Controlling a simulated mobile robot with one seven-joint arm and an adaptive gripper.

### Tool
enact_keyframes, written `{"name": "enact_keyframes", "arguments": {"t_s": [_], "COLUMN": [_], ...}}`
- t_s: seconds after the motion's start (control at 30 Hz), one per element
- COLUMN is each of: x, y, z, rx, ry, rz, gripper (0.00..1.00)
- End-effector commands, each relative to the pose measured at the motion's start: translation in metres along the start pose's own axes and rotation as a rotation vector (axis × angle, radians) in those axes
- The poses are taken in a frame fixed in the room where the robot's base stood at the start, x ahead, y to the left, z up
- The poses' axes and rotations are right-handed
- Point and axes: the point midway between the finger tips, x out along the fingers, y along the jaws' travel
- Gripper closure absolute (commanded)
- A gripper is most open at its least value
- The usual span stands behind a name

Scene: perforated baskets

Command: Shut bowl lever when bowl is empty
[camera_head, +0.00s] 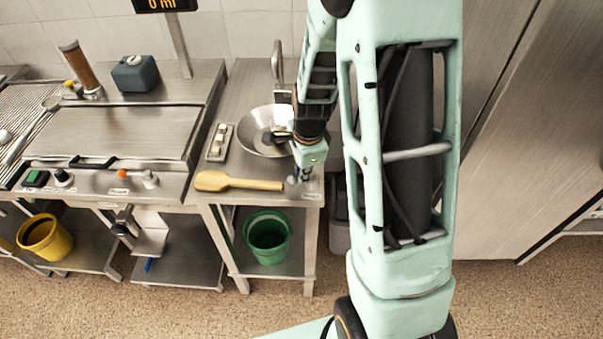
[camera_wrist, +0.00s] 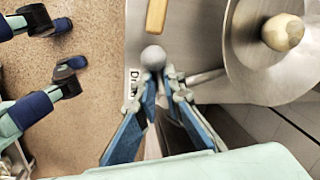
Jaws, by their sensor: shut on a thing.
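A shiny metal bowl (camera_head: 256,126) stands on the steel counter to the right, behind my gripper (camera_head: 305,173). It shows large at the upper right of the wrist view (camera_wrist: 242,55), with a rounded pale-brown thing (camera_wrist: 283,32) over its middle; I cannot tell what that is. A lever with a grey ball knob (camera_wrist: 153,57) is at my fingertips, and a metal rod (camera_wrist: 207,76) runs between there and the bowl's side. My gripper (camera_wrist: 161,80) is shut on the lever just by the knob. The fingers hide part of the lever.
A wooden spoon (camera_head: 240,182) lies left of my gripper, beside a small tray (camera_head: 219,142) of pale pieces. A green bucket (camera_head: 268,237) stands on the shelf below. A griddle (camera_head: 120,132) fills the left. A tall steel cabinet (camera_head: 545,150) stands at right.

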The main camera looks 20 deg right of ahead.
Motion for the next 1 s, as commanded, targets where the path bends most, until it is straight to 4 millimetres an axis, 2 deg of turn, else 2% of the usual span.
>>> {"name": "enact_keyframes", "arguments": {"t_s": [0.27,0.73,1.0], "x": [0.000,0.000,0.003], "y": [0.000,-0.011,-0.013], "z": [0.005,0.007,0.006], "rx": [0.012,0.329,0.384], "ry": [-0.002,0.061,0.070], "rz": [0.003,0.006,0.003], "gripper": [1.00,1.00,1.00]}}
